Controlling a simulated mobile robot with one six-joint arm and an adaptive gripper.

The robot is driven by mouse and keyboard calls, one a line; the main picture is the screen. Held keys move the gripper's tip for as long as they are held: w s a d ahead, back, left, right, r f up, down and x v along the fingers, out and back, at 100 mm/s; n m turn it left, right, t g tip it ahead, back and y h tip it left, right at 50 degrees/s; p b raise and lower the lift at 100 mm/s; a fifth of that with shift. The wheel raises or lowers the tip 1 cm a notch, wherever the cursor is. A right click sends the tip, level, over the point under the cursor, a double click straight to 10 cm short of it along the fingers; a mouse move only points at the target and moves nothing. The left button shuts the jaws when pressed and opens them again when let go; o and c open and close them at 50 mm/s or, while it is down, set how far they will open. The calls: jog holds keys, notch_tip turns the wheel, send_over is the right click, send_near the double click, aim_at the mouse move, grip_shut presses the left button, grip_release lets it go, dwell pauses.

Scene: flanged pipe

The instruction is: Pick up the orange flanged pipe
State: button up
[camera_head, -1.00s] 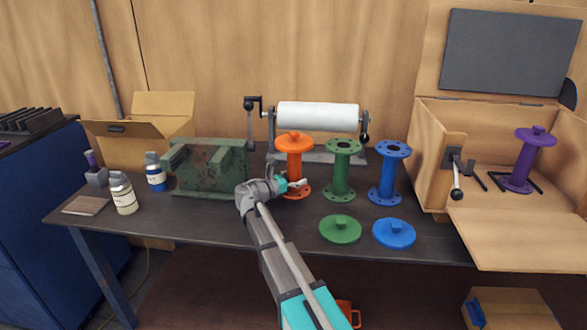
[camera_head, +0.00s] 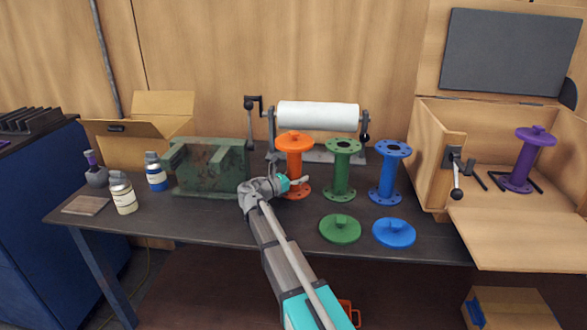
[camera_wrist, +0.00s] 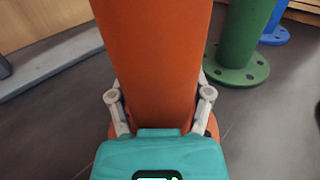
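The orange flanged pipe (camera_head: 294,165) stands upright on the dark table, with an orange lid on its top flange. My gripper (camera_head: 292,184) is at its lower part, just above the bottom flange. In the wrist view the orange pipe (camera_wrist: 155,55) fills the middle, between the two fingers of my gripper (camera_wrist: 160,92). One finger lies close along each side of the pipe. The finger pads are partly hidden, so I cannot tell whether they press on it. The pipe's top is outside the wrist view.
A green flanged pipe (camera_head: 341,170) stands close on the right, then a blue one (camera_head: 389,173). Green (camera_head: 340,230) and blue (camera_head: 394,233) lids lie in front. A green vise-like block (camera_head: 212,168) is on the left. A paper roll (camera_head: 317,115) stands behind.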

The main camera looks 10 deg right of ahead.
aim_at(299, 166)
jog(key=c, duration=0.5)
jog(key=shift+o, duration=0.2)
jog(key=shift+r, duration=0.1)
notch_tip(299, 166, up, 3)
jog(key=p, duration=0.3)
jog(key=shift+r, duration=0.15)
jog(key=s+a+r+p, duration=0.2)
jog(key=s+r+p, duration=0.2)
jog(key=s+p, duration=0.1)
jog(key=s+a+r+p, duration=0.2)
jog(key=s+r+p, duration=0.3)
jog(key=s, duration=0.3)
jog(key=shift+a+r, duration=0.25)
jog(key=shift+a, duration=0.05)
